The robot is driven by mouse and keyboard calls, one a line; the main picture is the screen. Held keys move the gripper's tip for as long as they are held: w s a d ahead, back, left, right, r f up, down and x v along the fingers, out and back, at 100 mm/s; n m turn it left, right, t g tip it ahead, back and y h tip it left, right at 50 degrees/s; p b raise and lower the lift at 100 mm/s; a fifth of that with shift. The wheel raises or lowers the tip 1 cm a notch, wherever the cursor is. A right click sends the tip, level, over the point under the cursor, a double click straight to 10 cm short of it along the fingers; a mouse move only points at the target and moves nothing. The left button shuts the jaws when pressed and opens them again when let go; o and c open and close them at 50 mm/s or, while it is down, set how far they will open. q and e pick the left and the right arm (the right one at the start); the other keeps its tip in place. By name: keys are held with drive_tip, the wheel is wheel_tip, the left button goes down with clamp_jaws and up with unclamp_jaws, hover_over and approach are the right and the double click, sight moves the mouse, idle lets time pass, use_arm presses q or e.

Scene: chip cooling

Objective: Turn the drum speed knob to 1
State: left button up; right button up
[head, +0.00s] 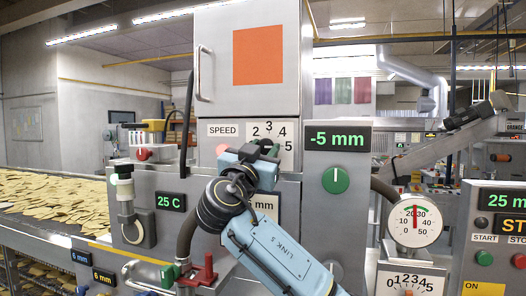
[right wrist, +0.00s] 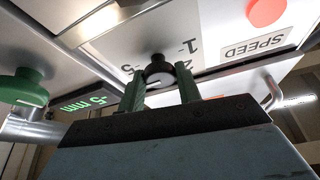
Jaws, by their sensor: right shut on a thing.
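The drum speed dial (head: 285,131) is a white plate labelled SPEED with 2 to 5 showing in the head view; its lower left is hidden by my right gripper. In the right wrist view, upside down, the dark round speed knob (right wrist: 158,72) sits at the dial's middle, with a 1 and a 2 beside it. My right gripper (head: 262,150) is at the dial, its two green fingers (right wrist: 160,88) shut on the knob from either side. I cannot tell which number the knob's mark points to. My left gripper is not in view.
A green knob (head: 335,180) sits right of the dial, under a "-5 mm" display (head: 338,137). A red button (right wrist: 266,11) is near the SPEED label. A cabinet door handle (head: 201,73) stands out above. A conveyor of chips (head: 50,200) runs at left; a round gauge (head: 414,220) is at right.

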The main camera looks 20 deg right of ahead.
drive_tip(key=shift+f+n+t+y+b, duration=0.2)
drive_tip(key=shift+n+t+y+b, duration=0.5)
drive_tip(key=shift+n, duration=0.8)
drive_tip(key=n, duration=0.2)
drive_tip(key=n+y, duration=0.1)
drive_tip(key=shift+d+r+n+t+y+b, duration=0.1)
drive_tip(key=shift+n+t+y+b, duration=0.2)
drive_tip(key=shift+n+b, duration=0.1)
drive_tip(key=n+y+p, duration=0.1)
drive_tip(key=n, duration=0.3)
drive_tip(key=shift+d+r+y, duration=0.1)
drive_tip(key=shift+r+y, duration=0.05)
drive_tip(key=shift+y, duration=0.25)
drive_tip(key=n+y+p, duration=0.1)
drive_tip(key=n, duration=0.2)
drive_tip(key=n+y+p, duration=0.2)
drive_tip(key=n, duration=0.1)
drive_tip(key=shift+s+r, duration=0.15)
drive_tip(key=n+y, duration=0.1)
drive_tip(key=n, duration=0.2)
drive_tip(key=shift+d+p, duration=0.1)
drive_tip(key=shift+p, duration=0.3)
drive_tip(key=shift+n+g+y, duration=0.5)
drive_tip(key=shift+n+g, duration=0.1)
drive_tip(key=shift+n, duration=1.1)
drive_tip(key=o, duration=1)
